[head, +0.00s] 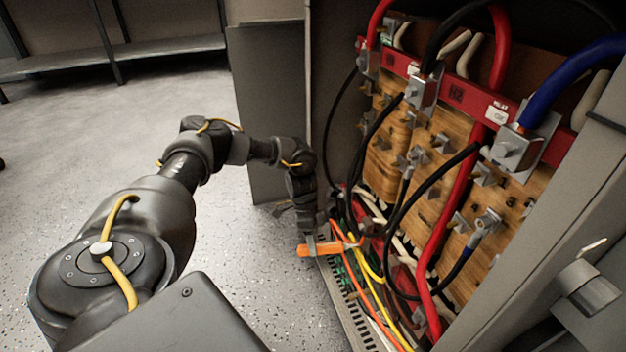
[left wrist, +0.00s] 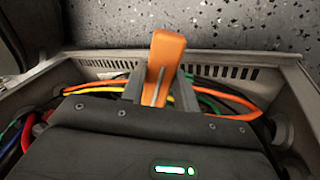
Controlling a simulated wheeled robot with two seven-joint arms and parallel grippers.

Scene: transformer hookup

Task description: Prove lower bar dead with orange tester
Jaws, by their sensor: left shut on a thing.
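The orange tester (head: 320,249) is a bright orange bar held at the lower front of the open cabinet. My left gripper (head: 312,240) is shut on it. In the left wrist view the tester (left wrist: 163,58) stands up between the two grey fingers (left wrist: 152,88), with the vented cabinet edge behind it. Its tip is hard to make out in the head view. The lower bar is not clearly identifiable among the dark parts and cables low in the cabinet. My right gripper is not in view.
The cabinet holds wooden panels (head: 428,190) with metal terminals, a red upper bar (head: 455,88), and thick red, black and blue cables. Thin orange, yellow and green wires (head: 372,285) run along the bottom. The cabinet door (head: 262,110) stands open at left. Speckled floor (head: 85,125) is clear.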

